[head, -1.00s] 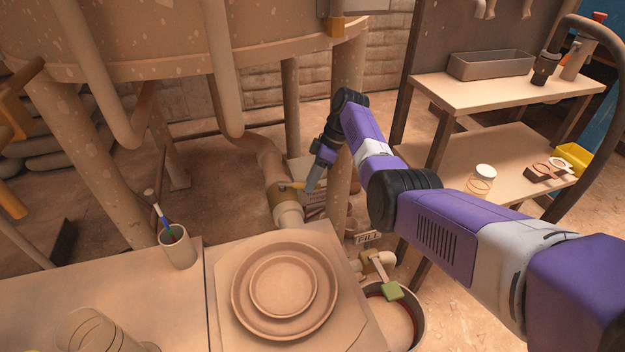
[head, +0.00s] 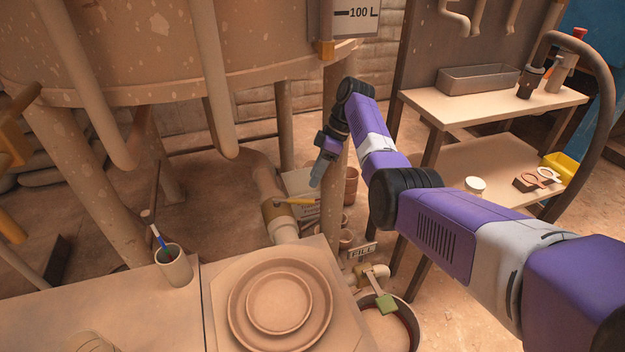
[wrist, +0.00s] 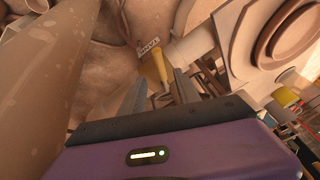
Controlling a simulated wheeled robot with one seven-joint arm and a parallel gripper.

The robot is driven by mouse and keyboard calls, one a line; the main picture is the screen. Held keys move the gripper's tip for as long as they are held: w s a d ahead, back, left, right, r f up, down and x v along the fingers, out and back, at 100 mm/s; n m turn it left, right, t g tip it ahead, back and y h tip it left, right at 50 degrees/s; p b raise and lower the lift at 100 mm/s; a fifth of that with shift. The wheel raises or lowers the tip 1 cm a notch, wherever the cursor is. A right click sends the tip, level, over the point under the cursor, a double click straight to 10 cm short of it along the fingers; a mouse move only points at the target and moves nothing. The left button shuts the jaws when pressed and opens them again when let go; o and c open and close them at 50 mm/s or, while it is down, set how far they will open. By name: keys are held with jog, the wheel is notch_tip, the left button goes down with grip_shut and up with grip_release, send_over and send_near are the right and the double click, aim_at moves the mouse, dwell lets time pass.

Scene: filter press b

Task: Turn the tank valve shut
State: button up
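The tank valve is on the thick pipe under the tank, with a collar (head: 277,213) and a yellow lever handle (head: 296,201). The handle points right across the pipe in the head view. In the wrist view the yellow handle (wrist: 160,68) shows just beyond and between my fingertips. My gripper (head: 316,181) points down, just above the handle's right end in the head view. Its two fingers (wrist: 160,84) stand apart with nothing clearly held. Whether a finger touches the handle cannot be told.
A tank leg (head: 334,150) stands close beside my gripper. A bench with stacked round plates (head: 280,302) and a cup (head: 174,265) is in front. A green-handled tap (head: 385,302) sits over a bucket at the right, near a FILL sign (head: 362,250). Shelving stands further right.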

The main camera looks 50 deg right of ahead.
aim_at(294, 201)
jog(key=shift+c, duration=0.5)
